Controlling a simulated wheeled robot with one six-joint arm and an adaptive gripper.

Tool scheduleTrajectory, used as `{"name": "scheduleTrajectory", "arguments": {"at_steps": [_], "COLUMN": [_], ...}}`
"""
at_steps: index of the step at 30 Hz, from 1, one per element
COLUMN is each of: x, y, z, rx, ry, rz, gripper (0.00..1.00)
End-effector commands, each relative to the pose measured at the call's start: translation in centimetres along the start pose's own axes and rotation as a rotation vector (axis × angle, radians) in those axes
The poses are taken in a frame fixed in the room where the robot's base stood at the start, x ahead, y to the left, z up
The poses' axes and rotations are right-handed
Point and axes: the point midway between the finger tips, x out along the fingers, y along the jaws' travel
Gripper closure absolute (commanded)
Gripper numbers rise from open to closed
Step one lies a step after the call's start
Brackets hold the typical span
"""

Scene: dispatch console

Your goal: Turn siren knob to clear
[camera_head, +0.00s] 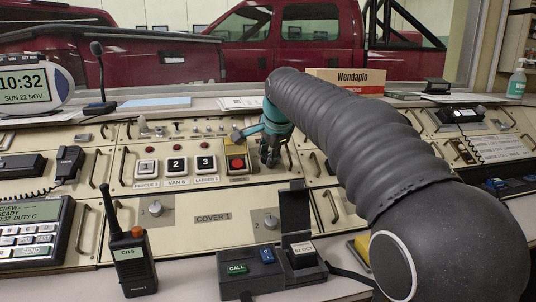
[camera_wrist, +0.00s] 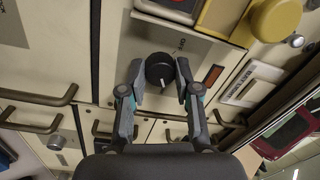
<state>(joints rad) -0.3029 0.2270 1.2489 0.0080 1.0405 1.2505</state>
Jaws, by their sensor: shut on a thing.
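The siren knob (camera_wrist: 160,70) is a round black knob with a white pointer mark, on a grey plate in the wrist view. Its mark points toward the bottom of that picture. My gripper (camera_wrist: 160,80) is shut on the knob, with one finger on each side of it. In the head view my gripper (camera_head: 268,152) reaches down to the console panel, right of a red button (camera_head: 237,163). The knob is hidden there behind the gripper.
Several pull handles stick out of the panels near the gripper, one of them (camera_wrist: 40,96) left in the wrist view. A yellow round part (camera_wrist: 275,18) lies beyond the knob. A handheld radio (camera_head: 130,255) and a box with a raised lid (camera_head: 296,210) stand in front.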

Motion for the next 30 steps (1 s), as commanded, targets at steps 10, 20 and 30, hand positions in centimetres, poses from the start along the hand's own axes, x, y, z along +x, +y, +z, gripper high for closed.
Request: {"name": "scheduleTrajectory", "arguments": {"at_steps": [10, 20, 30], "x": [0.0, 0.0, -1.2], "y": [0.0, 0.0, -0.1], "z": [0.0, 0.0, 0.0], "rx": [0.009, 0.008, 0.008], "ry": [0.001, 0.000, 0.001], "rz": [0.001, 0.001, -0.002], "gripper": [1.00, 0.43, 0.43]}}
